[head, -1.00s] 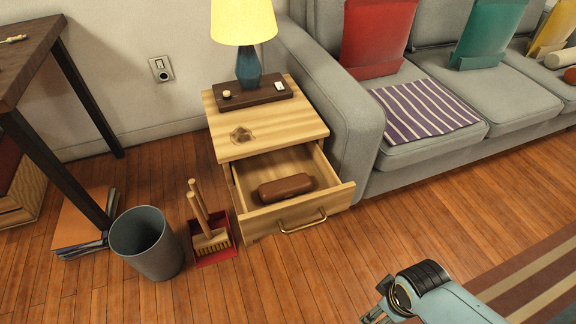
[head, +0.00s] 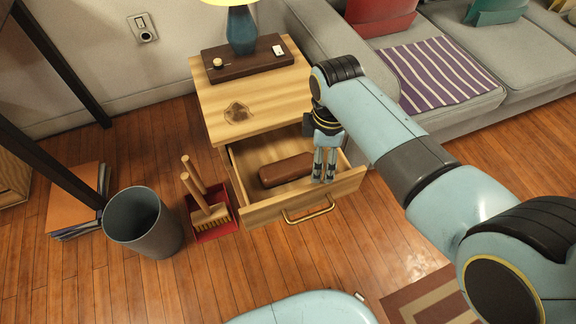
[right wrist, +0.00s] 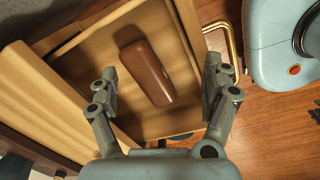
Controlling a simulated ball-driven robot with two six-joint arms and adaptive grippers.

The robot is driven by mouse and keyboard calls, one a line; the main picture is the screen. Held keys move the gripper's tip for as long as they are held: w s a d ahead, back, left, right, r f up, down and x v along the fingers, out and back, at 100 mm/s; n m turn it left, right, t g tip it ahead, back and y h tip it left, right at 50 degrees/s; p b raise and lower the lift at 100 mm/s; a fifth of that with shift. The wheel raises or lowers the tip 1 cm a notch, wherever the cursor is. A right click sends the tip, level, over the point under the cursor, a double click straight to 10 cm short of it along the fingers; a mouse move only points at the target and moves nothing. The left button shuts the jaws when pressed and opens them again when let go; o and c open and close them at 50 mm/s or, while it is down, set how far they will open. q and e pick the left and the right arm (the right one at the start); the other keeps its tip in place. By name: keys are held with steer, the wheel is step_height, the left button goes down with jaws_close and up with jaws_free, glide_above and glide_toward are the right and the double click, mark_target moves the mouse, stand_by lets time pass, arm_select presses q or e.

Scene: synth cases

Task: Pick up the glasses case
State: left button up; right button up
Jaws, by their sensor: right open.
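The brown glasses case (head: 286,170) lies in the open drawer (head: 262,213) of the wooden nightstand. In the right wrist view the case (right wrist: 147,72) lies at a slant on the drawer floor, between and beyond my fingers. My right gripper (head: 324,180) reaches down at the right side of the drawer, just right of the case in the head view. In the right wrist view the right gripper (right wrist: 160,92) is open, with nothing between its fingers. My left gripper is not in view.
The nightstand top (head: 265,95) overhangs the back of the drawer. The drawer handle (head: 308,209) sticks out in front. The grey sofa (head: 340,45) is close on the right.

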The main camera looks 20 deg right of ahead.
mark_target(294, 163)
steer(key=w+a+n, duration=0.4)
steer(key=w, duration=0.1)
steer(key=shift+w+a+r+g, duration=0.15)
steer(key=shift+a+r+g, duration=0.15)
steer(key=shift+a, duration=0.05)
steer(key=shift+w+a+n, duration=0.1)
steer(key=shift+a+n, duration=0.05)
steer(key=shift+n, duration=0.25)
step_height(294, 163, down, 6)
steer(key=b, duration=0.5)
steer(key=shift+r, duration=0.25)
steer(key=shift+f+b, duration=0.35)
steer(key=shift+b, duration=0.35)
steer(key=f+b, duration=0.3)
steer(key=b, duration=0.1)
steer(key=shift+s+d+f, duration=0.2)
steer(key=shift+d+f, duration=0.1)
steer(key=shift+d, duration=0.05)
steer(key=shift+f+b, duration=0.4)
steer(key=shift+b, duration=0.05)
steer(key=shift+w+f, duration=0.1)
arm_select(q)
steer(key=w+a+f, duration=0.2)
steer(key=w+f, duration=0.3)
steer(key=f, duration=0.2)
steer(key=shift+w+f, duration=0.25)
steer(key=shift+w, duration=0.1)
arm_select(e)
steer(key=shift+c, duration=0.4)
